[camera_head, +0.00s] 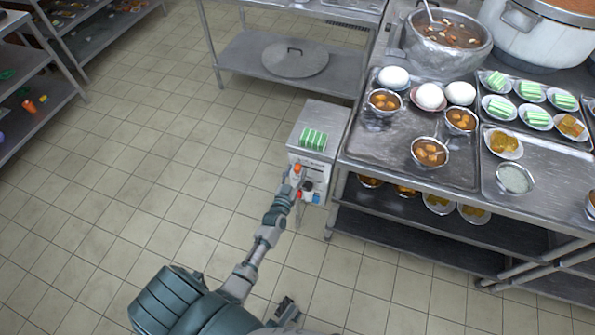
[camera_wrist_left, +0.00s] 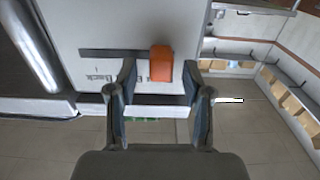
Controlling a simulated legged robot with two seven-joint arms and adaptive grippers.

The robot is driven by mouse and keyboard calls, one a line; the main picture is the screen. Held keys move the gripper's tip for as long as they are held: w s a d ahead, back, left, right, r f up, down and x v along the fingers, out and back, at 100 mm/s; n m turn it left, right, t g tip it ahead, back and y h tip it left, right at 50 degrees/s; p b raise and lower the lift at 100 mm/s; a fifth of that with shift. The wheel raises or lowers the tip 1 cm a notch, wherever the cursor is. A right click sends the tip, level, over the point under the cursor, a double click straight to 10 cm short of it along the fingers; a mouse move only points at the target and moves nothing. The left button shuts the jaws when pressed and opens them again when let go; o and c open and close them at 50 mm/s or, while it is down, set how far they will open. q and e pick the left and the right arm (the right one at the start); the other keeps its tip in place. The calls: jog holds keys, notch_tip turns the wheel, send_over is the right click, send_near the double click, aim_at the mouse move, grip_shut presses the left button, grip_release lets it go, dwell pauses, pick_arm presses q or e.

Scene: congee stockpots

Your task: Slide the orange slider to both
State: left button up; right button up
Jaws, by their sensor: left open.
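The orange slider (camera_wrist_left: 161,63) sits at the right end of a dark horizontal slot (camera_wrist_left: 105,53) on a pale panel in the left wrist view. Printed lettering lies below the slot, and "Back" can be read on its left. My left gripper (camera_wrist_left: 158,82) is open, with one finger on each side of the slider and gaps between. In the head view the slider (camera_head: 297,168) is a small orange spot on the front of a grey box (camera_head: 330,120), and my left gripper (camera_head: 301,184) is close to it, partly hiding the panel. A dark part at the bottom seems to be my right gripper (camera_head: 286,309); its jaws are unclear.
A green-and-white block (camera_head: 313,138) lies on the box. Right of it stands a metal table with trays (camera_head: 400,160), bowls and a stockpot (camera_head: 446,45). A low shelf with a round lid (camera_head: 295,59) is behind. The tiled floor (camera_head: 130,150) at left is clear.

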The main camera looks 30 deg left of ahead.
aim_at(310, 167)
pick_arm(q)
jog(key=shift+w+a, duration=0.2)
jog(key=shift+w, duration=0.3)
pick_arm(e)
jog(key=shift+s+r, duration=0.1)
jog(key=shift+r, duration=0.3)
pick_arm(q)
grip_shut()
jog(key=shift+w+d+r+p, duration=0.1)
jog(key=shift+w+d+p, duration=0.15)
jog(key=shift+d, duration=0.6)
jog(key=shift+w+d+p, duration=0.15)
jog(key=shift+d+p, duration=0.1)
jog(key=shift+d, duration=0.9)
pick_arm(e)
jog(key=x, duration=0.3)
jog(key=shift+f, duration=0.15)
pick_arm(q)
grip_release()
jog(key=v, duration=1.1)
jog(key=shift+s, duration=0.4)
